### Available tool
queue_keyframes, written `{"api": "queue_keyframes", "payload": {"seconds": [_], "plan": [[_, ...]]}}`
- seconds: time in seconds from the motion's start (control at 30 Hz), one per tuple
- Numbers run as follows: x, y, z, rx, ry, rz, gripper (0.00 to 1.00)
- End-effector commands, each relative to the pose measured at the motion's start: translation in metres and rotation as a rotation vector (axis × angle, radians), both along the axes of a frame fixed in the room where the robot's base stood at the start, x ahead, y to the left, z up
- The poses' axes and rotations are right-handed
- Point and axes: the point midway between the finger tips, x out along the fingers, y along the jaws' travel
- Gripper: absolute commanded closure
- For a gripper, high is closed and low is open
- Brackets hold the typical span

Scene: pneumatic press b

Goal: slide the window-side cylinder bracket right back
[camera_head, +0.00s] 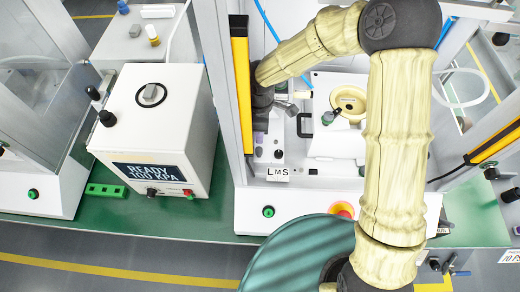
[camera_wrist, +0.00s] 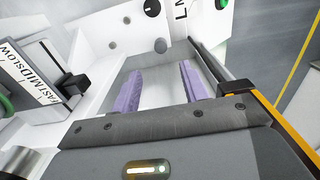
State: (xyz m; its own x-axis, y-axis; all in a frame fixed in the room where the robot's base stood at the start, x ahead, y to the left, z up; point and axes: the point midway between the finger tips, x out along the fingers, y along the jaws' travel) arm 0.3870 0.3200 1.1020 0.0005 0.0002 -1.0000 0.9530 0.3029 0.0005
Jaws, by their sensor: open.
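My gripper (camera_wrist: 160,86) is open, with its two purple finger pads apart and nothing visible held between them. In the wrist view it hangs over a pale panel. In the head view my gripper (camera_head: 267,150) is at the left inside of the press, beside the yellow post and just behind the LMS label (camera_head: 278,174). That label also shows cut off at the top of the wrist view (camera_wrist: 181,10). I cannot make out which part is the window-side cylinder bracket; my arm and gripper cover part of that area.
A yellow post (camera_head: 241,95) stands close left of my gripper. A FAST/MID/SLOW scale (camera_wrist: 36,78) with a black slider (camera_wrist: 75,84) is at left in the wrist view. A cream round part (camera_head: 348,101) sits right of my gripper. A white READY box (camera_head: 150,125) stands farther left.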

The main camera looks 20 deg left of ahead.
Motion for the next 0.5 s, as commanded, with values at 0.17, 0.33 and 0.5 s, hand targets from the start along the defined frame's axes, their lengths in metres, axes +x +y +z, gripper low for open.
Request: {"api": "queue_keyframes", "payload": {"seconds": [0.17, 0.33, 0.5], "plan": [[-0.002, 0.0, -0.032, -0.004, 0.005, 0.002, 0.56], [-0.002, 0.0, -0.061, -0.003, 0.004, 0.002, 0.56], [-0.002, 0.0, -0.09, -0.003, 0.004, 0.001, 0.56]]}}
